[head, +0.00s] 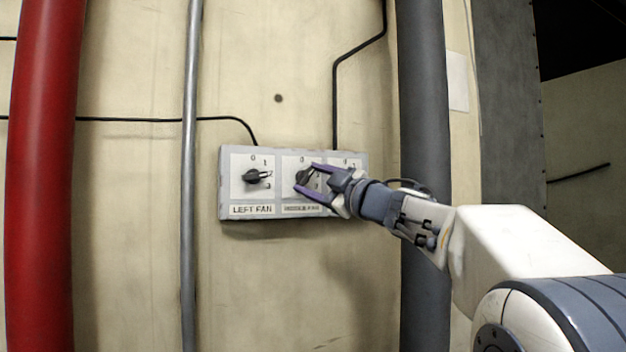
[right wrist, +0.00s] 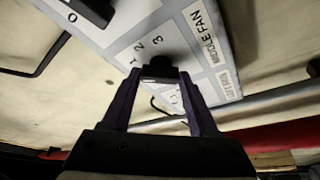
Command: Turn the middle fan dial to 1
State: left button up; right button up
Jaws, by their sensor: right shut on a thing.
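A grey fan control panel (head: 225,183) is fixed to the wall. Its middle fan dial (head: 303,178) is black and sits between the two purple fingertips of my right gripper (head: 305,178), which is shut on it. In the right wrist view the black middle dial (right wrist: 160,69) shows between the fingertips of my right gripper (right wrist: 160,78), beside the MIDDLE FAN label (right wrist: 204,38) and printed numbers. The dial's pointer seems to lean up and right in the head view, but the fingers partly cover it and I cannot tell its exact number. My left gripper is not in view.
The left fan dial (head: 257,176) is close on the left, its pointer toward the right. My right gripper hides most of the right dial plate. A thin grey pipe (head: 190,120) and a red pipe (head: 42,150) stand left; a thick grey pipe (head: 420,90) stands right.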

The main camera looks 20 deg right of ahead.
jog(key=o, duration=1.4)
jog(key=b+v, duration=0.4)
jog(key=v, duration=0.6)
jog(key=shift+s+b, duration=0.25)
jog(key=shift+b, duration=0.15)
jog(key=shift+w+f, duration=0.1)
